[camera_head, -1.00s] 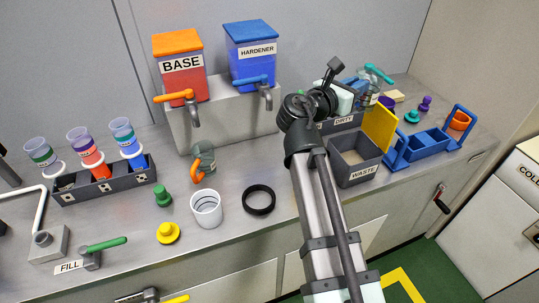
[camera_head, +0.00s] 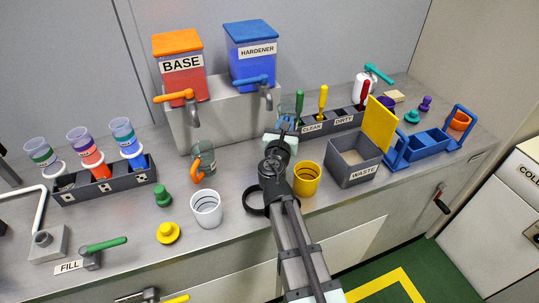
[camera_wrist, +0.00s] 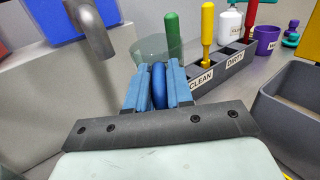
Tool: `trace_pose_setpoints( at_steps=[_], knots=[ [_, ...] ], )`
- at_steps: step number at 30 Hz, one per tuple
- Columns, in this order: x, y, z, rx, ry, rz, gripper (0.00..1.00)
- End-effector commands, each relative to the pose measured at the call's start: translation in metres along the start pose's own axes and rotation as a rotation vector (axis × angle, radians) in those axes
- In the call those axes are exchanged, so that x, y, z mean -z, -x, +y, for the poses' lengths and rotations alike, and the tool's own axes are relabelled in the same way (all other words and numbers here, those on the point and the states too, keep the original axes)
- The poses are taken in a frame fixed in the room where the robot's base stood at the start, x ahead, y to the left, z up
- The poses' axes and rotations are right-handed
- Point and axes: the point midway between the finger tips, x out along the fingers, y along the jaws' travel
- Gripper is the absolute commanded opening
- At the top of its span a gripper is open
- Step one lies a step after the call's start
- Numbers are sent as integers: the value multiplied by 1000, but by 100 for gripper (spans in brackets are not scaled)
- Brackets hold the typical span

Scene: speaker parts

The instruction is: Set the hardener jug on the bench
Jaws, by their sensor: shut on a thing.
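The hardener jug (camera_head: 286,112) is a clear vessel with a blue handle (camera_wrist: 160,86). In the head view it is mostly hidden behind my gripper (camera_head: 284,128). In the wrist view my gripper (camera_wrist: 159,88) has its two blue fingers shut on the blue handle, and the clear body (camera_wrist: 152,47) shows beyond them. The jug is below and right of the hardener tank's tap (camera_head: 266,92). Whether its base touches the bench (camera_head: 235,180) cannot be told.
The clean/dirty rack (camera_head: 343,121) with upright tools is right of the jug. A yellow cup (camera_head: 306,179), a black ring (camera_head: 255,200) and a white cup (camera_head: 206,208) stand in front. The waste bin (camera_head: 352,158) is at right. An orange-handled jug (camera_head: 204,159) is at left.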

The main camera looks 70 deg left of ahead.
Motion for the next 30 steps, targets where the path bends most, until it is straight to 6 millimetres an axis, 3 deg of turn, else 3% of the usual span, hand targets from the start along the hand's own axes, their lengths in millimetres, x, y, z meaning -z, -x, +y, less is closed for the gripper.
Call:
trace_pose_setpoints(
  at_steps=[6, 10, 30],
  knots=[
    [-2, 23, 31, -108, -5, -6, 0],
    [-2, 29, 40, -139, -5, -8, 0],
    [55, 31, 45, -150, -4, -6, 0]
  ],
)
